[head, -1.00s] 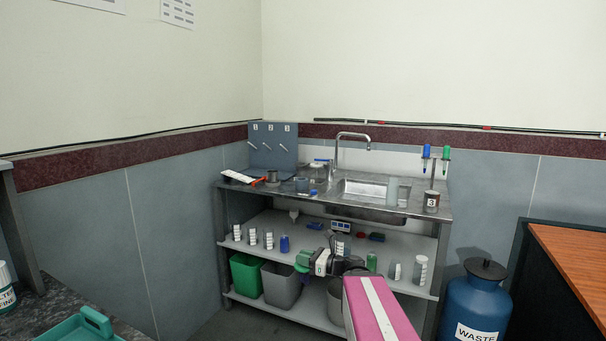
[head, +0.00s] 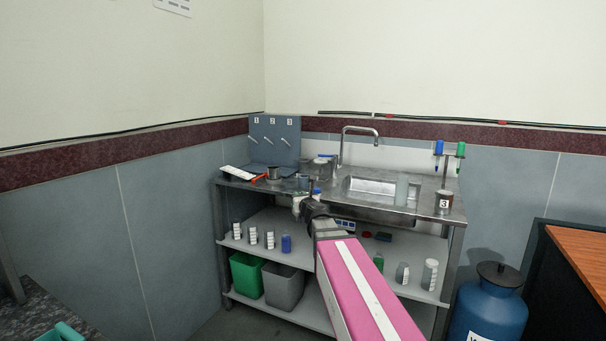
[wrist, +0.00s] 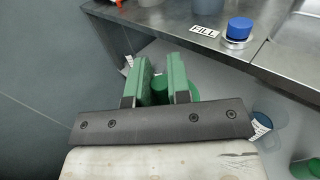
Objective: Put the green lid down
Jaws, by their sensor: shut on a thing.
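My gripper (wrist: 161,80) shows in the wrist view as two green finger pads, shut on a green thing between them. I take this to be the green lid (wrist: 160,90); only part of it shows. In the head view my gripper (head: 299,206) is at the front edge of the steel sink bench, left of the basin. The lid cannot be made out there. In the wrist view the bench top (wrist: 185,18) lies ahead and to the right of the fingers, with a gap between.
A blue-capped vial (wrist: 238,30) stands by a FILL label (wrist: 204,31) near the bench edge. The rack with numbered hooks (head: 274,140) stands at the back left. Several small bottles stand on the shelf (head: 262,222). A green bin (head: 247,275) and a grey bin (head: 283,287) are below.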

